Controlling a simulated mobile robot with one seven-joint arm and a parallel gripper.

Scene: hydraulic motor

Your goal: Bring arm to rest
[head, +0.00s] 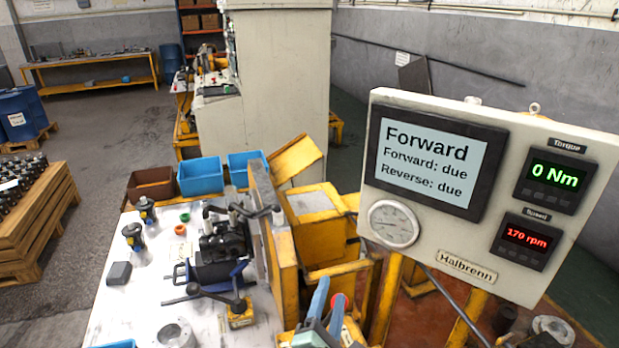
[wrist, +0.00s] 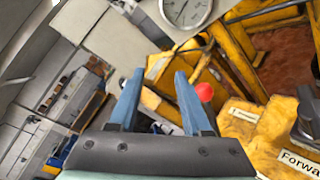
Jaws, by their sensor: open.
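My gripper (head: 327,305) shows at the bottom of the head view, in front of the yellow frame and below the display panel. In the wrist view my gripper (wrist: 158,80) has its two blue fingers apart, with nothing between them. A red knob (wrist: 205,92) is just right of the right finger in that view, seemingly apart from it. Yellow parts with a label reading "Forwa" (wrist: 298,162) are at its lower right. The display panel (head: 428,157) reads "Forward", "Forward: due", "Reverse: due", with 0 Nm and 170 rpm.
The work table (head: 120,310) carries a dark motor assembly (head: 222,245), small fittings and bins, including a blue bin (head: 201,177). Yellow frame parts (head: 318,225) stand close to my gripper. A pressure gauge (head: 393,224) is on the panel. Open floor lies at the back left.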

